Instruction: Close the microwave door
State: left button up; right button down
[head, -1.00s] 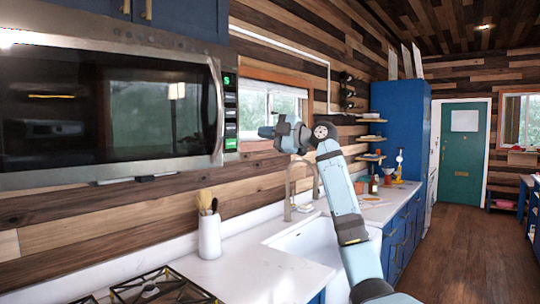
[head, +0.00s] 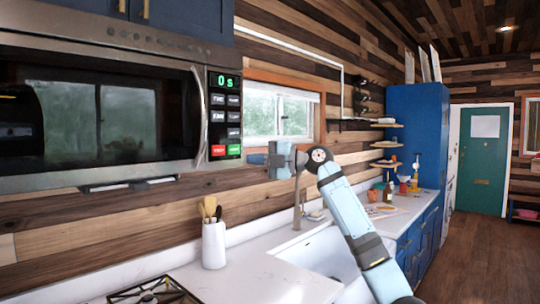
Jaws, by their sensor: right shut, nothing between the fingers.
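The microwave (head: 120,42) is mounted on the wall at the upper left, under blue cabinets. Its dark glass door (head: 85,118) has a curved metal handle (head: 200,110) at its right edge. The door looks flush with the front, or nearly so; I cannot tell whether a thin gap is left. The control panel (head: 225,115) beside it is fully visible and reads 0 s. My right gripper (head: 258,159) is shut and empty, right of the microwave and apart from it, in front of the wall below the window. My left gripper is out of view.
Below are a white counter (head: 250,275), a utensil holder (head: 213,245), a stove grate (head: 155,292) and a sink (head: 335,252) with a tap. A tall blue cabinet (head: 418,130) stands farther back. The wooden floor (head: 490,250) at right is clear.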

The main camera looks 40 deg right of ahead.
jog(key=w+a+p, duration=0.1)
jog(key=w+p, duration=0.1)
jog(key=w, duration=0.5)
jog(key=shift+a, duration=0.35)
